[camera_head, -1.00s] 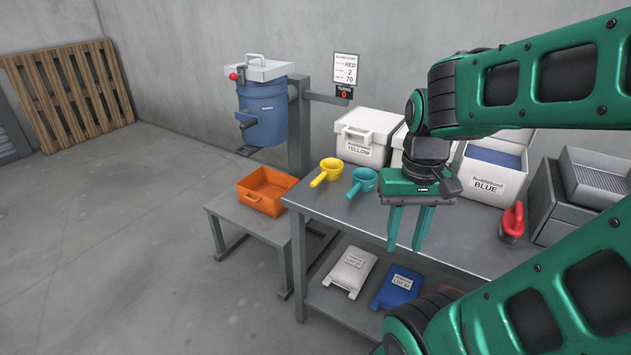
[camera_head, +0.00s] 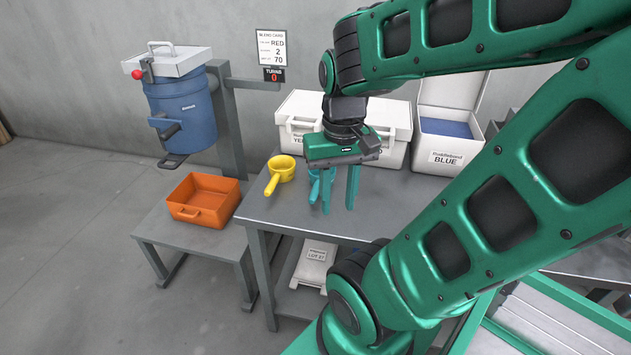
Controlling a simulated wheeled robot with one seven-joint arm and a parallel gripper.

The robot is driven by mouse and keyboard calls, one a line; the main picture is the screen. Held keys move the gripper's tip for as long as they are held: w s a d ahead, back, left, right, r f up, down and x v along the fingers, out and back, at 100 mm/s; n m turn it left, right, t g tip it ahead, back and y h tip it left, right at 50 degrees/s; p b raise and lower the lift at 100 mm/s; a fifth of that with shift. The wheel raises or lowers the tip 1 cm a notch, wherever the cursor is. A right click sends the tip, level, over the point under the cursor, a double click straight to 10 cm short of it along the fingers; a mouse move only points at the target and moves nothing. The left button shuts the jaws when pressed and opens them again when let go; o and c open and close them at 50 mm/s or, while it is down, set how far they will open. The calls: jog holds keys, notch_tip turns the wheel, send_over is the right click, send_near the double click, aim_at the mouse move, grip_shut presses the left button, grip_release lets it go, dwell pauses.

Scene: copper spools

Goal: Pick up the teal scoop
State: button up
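The teal scoop (camera_head: 315,190) stands on the grey metal table (camera_head: 269,213), just right of the yellow scoop (camera_head: 281,171). Part of it is hidden behind my gripper. My gripper (camera_head: 339,207) points down with its two teal fingers apart and nothing between them that I can make out. Its left finger overlaps the teal scoop in the picture; I cannot tell whether they touch.
An orange tray (camera_head: 204,216) sits on a lower stand at left, under a blue drum (camera_head: 183,112). White bins, one an open blue-labelled bin (camera_head: 445,145), line the table's back.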

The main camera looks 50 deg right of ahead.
jog(key=shift+o, duration=1)
jog(key=shift+s+d, duration=0.1)
jog(key=shift+s, duration=0.05)
jog(key=m+t+y, duration=0.1)
jog(key=m+t, duration=0.1)
jog(key=m, duration=0.4)
send_near(317, 185)
jog(key=shift+w+a+f, duration=0.15)
jog(key=shift+w+f, duration=0.1)
jog(key=shift+f, duration=1.25)
jog(key=shift+w+a+f, duration=0.2)
jog(key=shift+f, duration=1.25)
jog(key=shift+w+a+f, duration=0.15)
jog(key=shift+w+f, duration=0.1)
jog(key=shift+f, duration=1.25)
grip_shut()
